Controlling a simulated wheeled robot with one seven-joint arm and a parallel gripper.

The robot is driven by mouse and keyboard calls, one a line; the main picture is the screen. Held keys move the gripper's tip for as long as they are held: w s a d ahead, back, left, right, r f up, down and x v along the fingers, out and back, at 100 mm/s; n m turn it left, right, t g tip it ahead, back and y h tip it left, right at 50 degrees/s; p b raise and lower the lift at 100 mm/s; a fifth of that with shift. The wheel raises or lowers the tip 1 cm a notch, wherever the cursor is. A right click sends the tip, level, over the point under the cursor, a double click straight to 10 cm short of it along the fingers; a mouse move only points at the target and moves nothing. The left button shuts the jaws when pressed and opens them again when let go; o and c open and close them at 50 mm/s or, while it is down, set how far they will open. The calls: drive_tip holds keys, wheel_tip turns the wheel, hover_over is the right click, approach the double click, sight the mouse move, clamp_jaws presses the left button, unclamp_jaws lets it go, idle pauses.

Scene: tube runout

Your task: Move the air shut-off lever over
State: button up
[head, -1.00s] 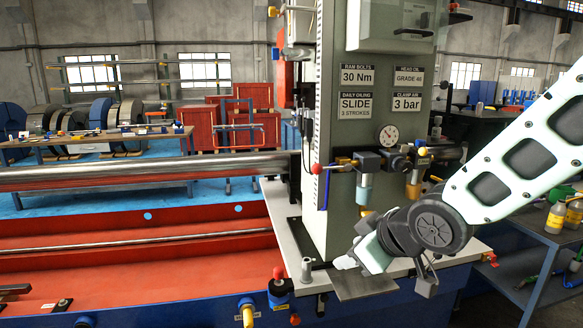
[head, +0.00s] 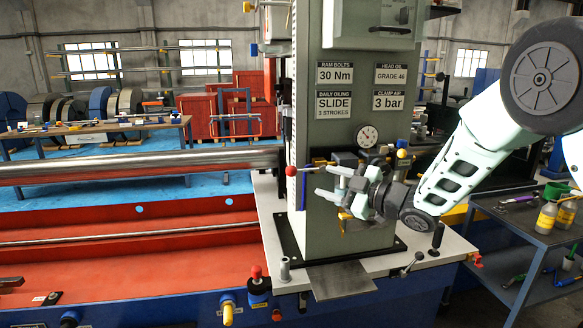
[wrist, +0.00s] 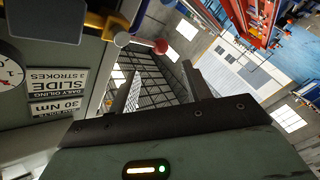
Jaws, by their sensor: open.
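The air shut-off lever, a thin rod with a red ball end (head: 291,171), sticks out to the left from the air unit on the grey column. In the wrist view its red ball (wrist: 161,46) and pale rod show above the gap between the fingers. My gripper (head: 320,183) is open and points left, in front of the column just right of and slightly below the ball. In the wrist view both fingers of my gripper (wrist: 163,85) stand apart with nothing between them. The ball looks clear of the fingers. My gripper partly hides the air unit.
A pressure gauge (head: 367,135) and instruction plates sit above on the grey column (head: 343,90). A long steel bar (head: 140,165) runs left over the red bed. A red-topped knob (head: 257,272) stands at the front edge. A side trolley (head: 530,225) with bottles is at right.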

sight(296, 172)
drive_tip(key=p+x, duration=0.3)
drive_tip(key=x, duration=0.9)
drive_tip(key=shift+a+p, duration=0.15)
drive_tip(key=shift+p, duration=0.15)
clamp_jaws()
